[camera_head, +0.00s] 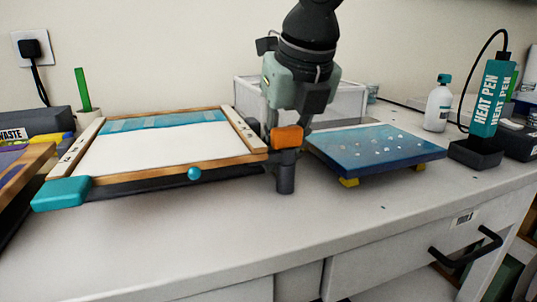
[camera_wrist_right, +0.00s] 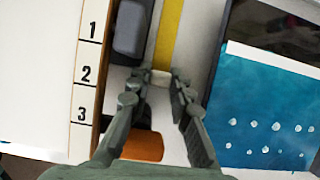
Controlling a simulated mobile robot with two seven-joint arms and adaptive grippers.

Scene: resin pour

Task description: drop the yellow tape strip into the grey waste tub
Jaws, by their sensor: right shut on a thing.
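The yellow tape strip (camera_wrist_right: 170,35) shows in the right wrist view, running upward from between my fingertips. My right gripper (camera_wrist_right: 160,78) is shut on its pale near end. In the head view my right gripper comes down from above between the framed white board and the blue panel, and the strip is hidden there. I cannot tell whether the strip's far part touches the table. The grey waste tub (camera_head: 42,120), labelled WASTE, stands at the far left of the head view, partly cut off. My left gripper is not in view.
The framed board (camera_head: 150,175) with a teal corner lies left of my gripper. The blue panel (camera_head: 365,150) on yellow feet is right. An orange-topped dark object (camera_head: 286,172) stands by my gripper. A heat pen (camera_head: 490,100) and bottle (camera_head: 438,105) stand right. The front table is clear.

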